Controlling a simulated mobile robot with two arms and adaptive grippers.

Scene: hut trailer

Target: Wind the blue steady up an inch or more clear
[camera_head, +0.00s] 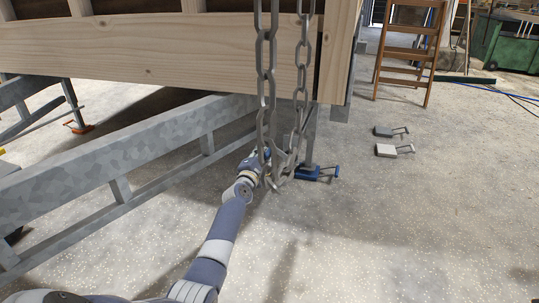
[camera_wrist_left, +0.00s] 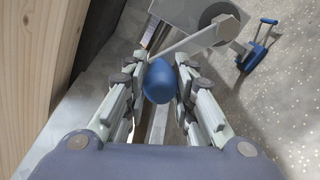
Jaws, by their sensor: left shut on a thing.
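I cannot tell whether the foot touches the floor. My left gripper (camera_head: 263,157) is low beside the steel frame, partly hidden by the chain. In the left wrist view my left gripper (camera_wrist_left: 160,88) is shut on a blue knob (camera_wrist_left: 159,80). A pale crank arm (camera_wrist_left: 188,40) runs from the knob to a hexagonal end (camera_wrist_left: 226,27). My right gripper is not in view.
A heavy chain (camera_head: 266,75) with a hook (camera_head: 283,165) hangs in front of the corner. The galvanised chassis rail (camera_head: 120,150) runs along the left. Two grey blocks with handles (camera_head: 386,151) lie on the floor. A wooden stepladder (camera_head: 408,50) stands behind.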

